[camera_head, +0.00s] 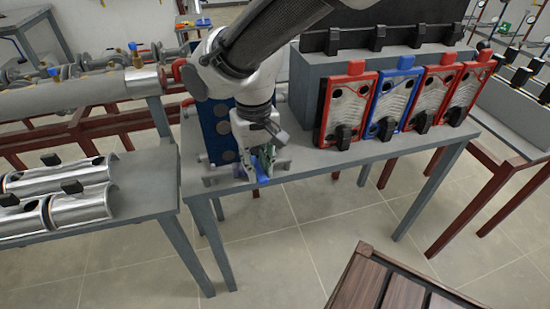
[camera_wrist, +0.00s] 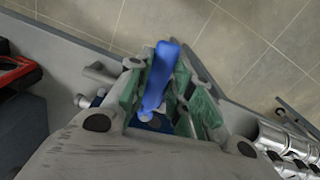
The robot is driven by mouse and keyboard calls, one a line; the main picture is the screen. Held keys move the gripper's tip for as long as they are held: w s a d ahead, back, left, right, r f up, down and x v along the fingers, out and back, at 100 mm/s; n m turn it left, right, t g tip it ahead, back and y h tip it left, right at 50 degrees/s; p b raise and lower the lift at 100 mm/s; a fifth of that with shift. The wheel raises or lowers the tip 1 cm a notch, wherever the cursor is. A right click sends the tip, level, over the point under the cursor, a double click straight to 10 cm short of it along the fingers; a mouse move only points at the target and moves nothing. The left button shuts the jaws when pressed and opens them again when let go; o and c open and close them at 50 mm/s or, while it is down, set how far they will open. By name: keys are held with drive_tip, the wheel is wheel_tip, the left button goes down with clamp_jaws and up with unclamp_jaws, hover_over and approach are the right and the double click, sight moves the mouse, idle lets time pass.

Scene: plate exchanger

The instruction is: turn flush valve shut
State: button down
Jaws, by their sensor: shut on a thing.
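The flush valve's blue lever handle (camera_wrist: 160,78) sits between the green-padded fingers of my gripper (camera_wrist: 160,95) in the wrist view, with its rounded end sticking out past them. My gripper (camera_head: 262,165) also shows in the head view, pointing down at the front edge of the grey table, and a bit of the blue handle (camera_head: 263,180) shows below its fingers. My gripper is shut on the handle. The blue plate exchanger (camera_head: 215,130) stands behind and to the left of my gripper, partly hidden by my arm. The valve's body is mostly hidden by the fingers.
Red and blue framed plates (camera_head: 395,95) with black knobs lean on a grey block at the right of the table (camera_head: 330,160). Silver half-shells (camera_head: 80,205) lie on a bench at left. Pipes (camera_head: 85,95) run behind it. A dark wooden top (camera_head: 400,290) is at the front.

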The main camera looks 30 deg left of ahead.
drive_tip(key=shift+s+a+m, duration=0.45)
drive_tip(key=shift+s+m, duration=0.1)
drive_tip(key=shift+m, duration=0.35)
drive_tip(key=c, duration=1.3)
unclamp_jaws()
drive_tip(key=shift+o, duration=0.2)
wheel_tip(320, 180, up, 12)
